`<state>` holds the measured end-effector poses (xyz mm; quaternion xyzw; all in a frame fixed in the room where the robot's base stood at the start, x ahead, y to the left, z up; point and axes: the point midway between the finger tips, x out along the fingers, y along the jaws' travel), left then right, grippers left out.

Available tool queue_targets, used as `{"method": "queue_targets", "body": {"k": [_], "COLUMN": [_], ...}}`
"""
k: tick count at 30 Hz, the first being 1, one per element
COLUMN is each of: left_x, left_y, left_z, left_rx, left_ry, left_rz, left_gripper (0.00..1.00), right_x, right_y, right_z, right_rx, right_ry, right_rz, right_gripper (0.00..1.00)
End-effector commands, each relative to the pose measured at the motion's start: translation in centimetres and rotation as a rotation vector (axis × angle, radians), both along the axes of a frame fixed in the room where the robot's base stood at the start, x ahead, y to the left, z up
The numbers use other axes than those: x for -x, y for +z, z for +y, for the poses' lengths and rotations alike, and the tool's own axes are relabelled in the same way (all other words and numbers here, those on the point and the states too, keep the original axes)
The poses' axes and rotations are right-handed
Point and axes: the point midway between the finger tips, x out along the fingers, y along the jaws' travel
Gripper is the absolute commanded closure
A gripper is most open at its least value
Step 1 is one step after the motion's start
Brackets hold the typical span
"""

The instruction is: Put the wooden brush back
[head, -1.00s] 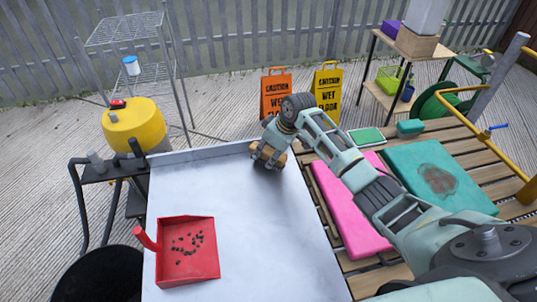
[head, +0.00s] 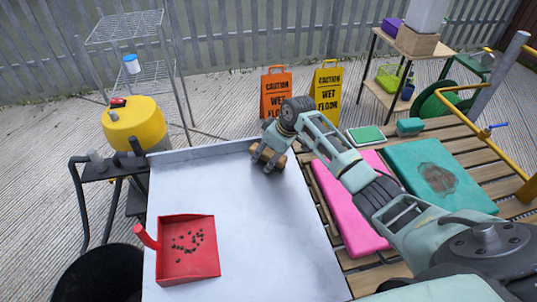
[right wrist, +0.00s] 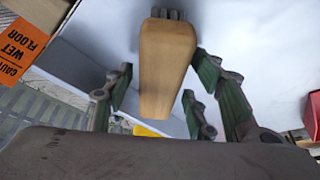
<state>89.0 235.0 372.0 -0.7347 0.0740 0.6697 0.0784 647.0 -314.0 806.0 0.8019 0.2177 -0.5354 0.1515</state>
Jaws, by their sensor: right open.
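The wooden brush (head: 279,164) lies at the far edge of the white tabletop (head: 245,215), partly hidden by my right gripper (head: 268,157) in the head view. In the right wrist view the brush (right wrist: 165,60) shows as a tan wooden block with dark bristles at its top end. My right gripper (right wrist: 163,80) is open, with green-padded fingers on both sides of the block and gaps between them. Whether the brush touches the tabletop is hard to tell. My left gripper is not in view.
A red dustpan (head: 187,262) with dark bits lies near the front left of the tabletop. A slatted bench with pink (head: 345,205) and teal pads is on the right. Caution signs (head: 277,93) stand behind. The tabletop's middle is clear.

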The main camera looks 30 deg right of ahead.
Motion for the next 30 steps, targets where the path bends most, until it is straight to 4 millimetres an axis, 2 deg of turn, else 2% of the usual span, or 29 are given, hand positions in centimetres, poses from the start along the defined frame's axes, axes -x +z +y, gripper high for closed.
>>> {"method": "queue_targets", "body": {"k": [5, 7, 15, 21, 30], "left_x": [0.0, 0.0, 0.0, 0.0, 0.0], "left_y": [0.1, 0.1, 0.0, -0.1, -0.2], "left_z": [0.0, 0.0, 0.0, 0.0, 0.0], "left_rx": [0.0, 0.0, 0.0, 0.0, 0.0], "left_ry": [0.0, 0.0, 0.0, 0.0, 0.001], "left_rz": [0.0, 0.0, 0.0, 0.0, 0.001], "left_gripper": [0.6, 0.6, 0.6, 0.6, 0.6], "right_x": [0.1, 0.4, 2.4, 3.5, 4.0], "right_y": [1.0, 2.0, 7.3, 10.3, 11.5], "right_z": [-0.2, -0.5, -1.5, -2.0, -2.2], "right_rx": [0.001, 0.002, 0.002, 0.0, -0.001], "right_ry": [0.0, -0.001, -0.001, 0.0, 0.0], "right_rz": [-0.003, -0.004, -0.005, -0.002, 0.0], "right_gripper": [0.49, 0.49, 0.49, 0.49, 0.49]}}
